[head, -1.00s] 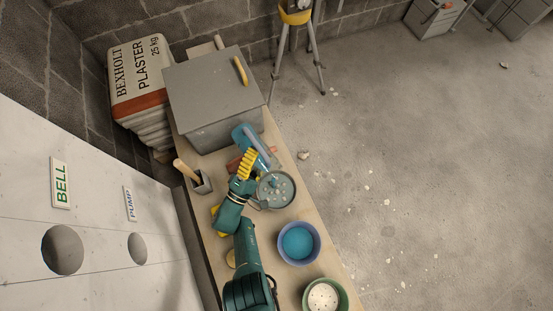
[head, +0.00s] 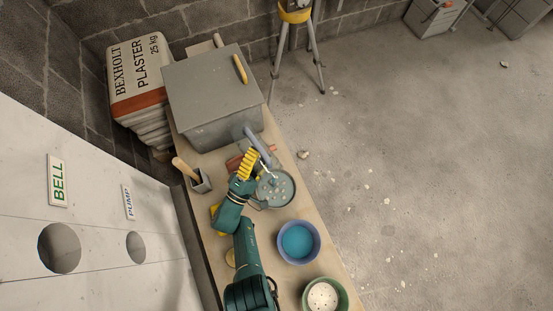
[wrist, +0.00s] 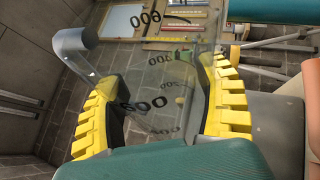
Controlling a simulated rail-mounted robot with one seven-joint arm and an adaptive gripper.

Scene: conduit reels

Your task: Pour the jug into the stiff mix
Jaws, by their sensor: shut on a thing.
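The grey bowl (head: 289,197) holds a lumpy grey mix with pale bits and a blue patch. A pale streak runs from the jug's lip down to the mix. My gripper hides part of the jug and the bowl's left edge.
A bowl of smooth blue stuff (head: 297,240) and a green bowl with speckled white contents (head: 323,295) stand nearer on the bench. A grey box (head: 212,95) stands behind. The bench's right edge is close.

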